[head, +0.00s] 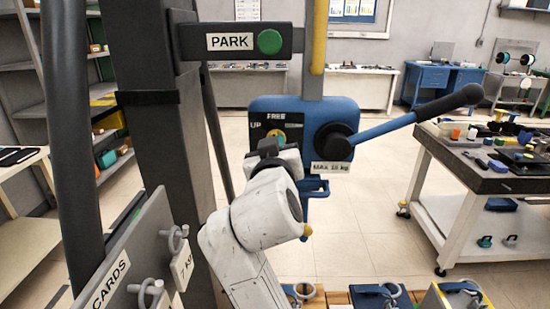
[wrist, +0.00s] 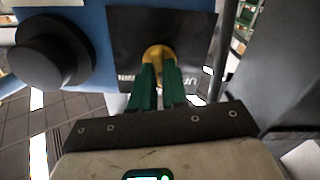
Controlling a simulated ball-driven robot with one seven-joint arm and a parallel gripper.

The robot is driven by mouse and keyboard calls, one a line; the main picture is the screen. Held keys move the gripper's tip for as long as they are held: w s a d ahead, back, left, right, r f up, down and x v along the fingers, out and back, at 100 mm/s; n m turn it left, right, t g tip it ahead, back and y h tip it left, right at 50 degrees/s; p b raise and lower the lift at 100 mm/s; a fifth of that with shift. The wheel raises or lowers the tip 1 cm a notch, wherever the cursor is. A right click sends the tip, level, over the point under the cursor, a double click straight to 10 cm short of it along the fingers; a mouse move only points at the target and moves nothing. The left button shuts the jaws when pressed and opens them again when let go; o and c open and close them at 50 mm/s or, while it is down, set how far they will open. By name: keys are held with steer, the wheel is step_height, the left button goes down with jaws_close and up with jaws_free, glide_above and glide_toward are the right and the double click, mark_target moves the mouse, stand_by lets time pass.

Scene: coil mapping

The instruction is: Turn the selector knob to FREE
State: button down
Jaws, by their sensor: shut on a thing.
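The selector knob (wrist: 158,52) is yellow and sits on a black plate (wrist: 120,25) on the blue winch box (head: 262,104). In the head view the plate reads FREE at the top and UP at the left. My gripper (wrist: 160,75) has green fingers shut on the knob from the front. In the head view the knob (head: 276,132) is partly hidden by my gripper (head: 278,142). I cannot tell which marking the knob points at.
A blue crank handle (head: 400,124) with a dark grip extends right from the box. A PARK arm with a green button (head: 269,41) is above. A dark post (head: 150,110) stands at left. A cluttered workbench (head: 475,180) is at right.

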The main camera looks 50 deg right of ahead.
steer(key=shift+f+m+b, duration=0.1)
steer(key=shift+m+b, duration=0.9)
steer(key=shift+m, duration=0.2)
steer(key=c, duration=1.1)
jaws_free()
steer(key=shift+c, duration=0.2)
steer(key=b+v, duration=0.1)
steer(key=v, duration=0.9)
steer(key=shift+s+a+b, duration=0.3)
steer(key=shift+b, duration=0.1)
